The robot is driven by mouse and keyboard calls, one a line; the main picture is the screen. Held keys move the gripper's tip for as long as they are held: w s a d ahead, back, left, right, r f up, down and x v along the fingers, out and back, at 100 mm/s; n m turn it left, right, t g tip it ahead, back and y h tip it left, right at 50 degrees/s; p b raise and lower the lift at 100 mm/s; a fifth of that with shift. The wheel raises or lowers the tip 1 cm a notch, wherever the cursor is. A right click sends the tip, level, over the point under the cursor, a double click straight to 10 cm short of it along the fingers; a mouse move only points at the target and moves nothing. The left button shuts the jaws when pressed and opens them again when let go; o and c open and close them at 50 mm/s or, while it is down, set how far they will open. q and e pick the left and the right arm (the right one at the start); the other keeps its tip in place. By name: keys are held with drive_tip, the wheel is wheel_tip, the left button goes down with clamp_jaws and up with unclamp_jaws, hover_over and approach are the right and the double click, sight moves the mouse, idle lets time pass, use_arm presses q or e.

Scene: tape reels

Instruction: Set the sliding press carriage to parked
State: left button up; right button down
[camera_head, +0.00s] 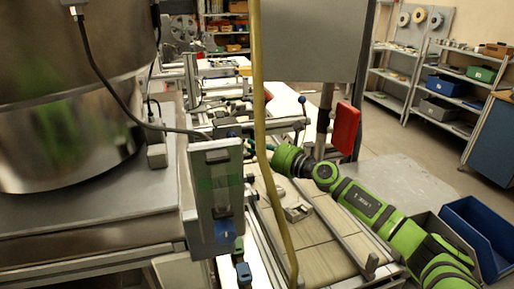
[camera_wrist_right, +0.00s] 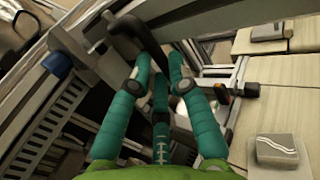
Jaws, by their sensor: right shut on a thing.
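My right arm comes in from the right in the head view, and its gripper end (camera_head: 281,160) is beside the yellow pole, over the bench; the fingers hardly show there. In the right wrist view the teal fingers of my right gripper (camera_wrist_right: 157,66) are closed around a dark curved handle (camera_wrist_right: 130,38). The handle seems to join a dark bar crossing the top of that view; I cannot tell for sure that it is the press carriage's. The carriage's position cannot be made out. My left gripper is in no view.
A yellow pole (camera_head: 258,120) stands in front of the bench. A red box (camera_head: 345,127) hangs right of it. A large metal drum (camera_head: 70,100) fills the left.

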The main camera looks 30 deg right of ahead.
drive_tip(key=shift+d, duration=0.2)
drive_tip(key=c, duration=1.1)
unclamp_jaws()
drive_tip(key=shift+c, duration=0.2)
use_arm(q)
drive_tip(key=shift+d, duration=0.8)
use_arm(e)
drive_tip(key=v, duration=1.2)
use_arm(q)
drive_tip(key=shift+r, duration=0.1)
use_arm(e)
drive_tip(key=shift+s+r, duration=0.1)
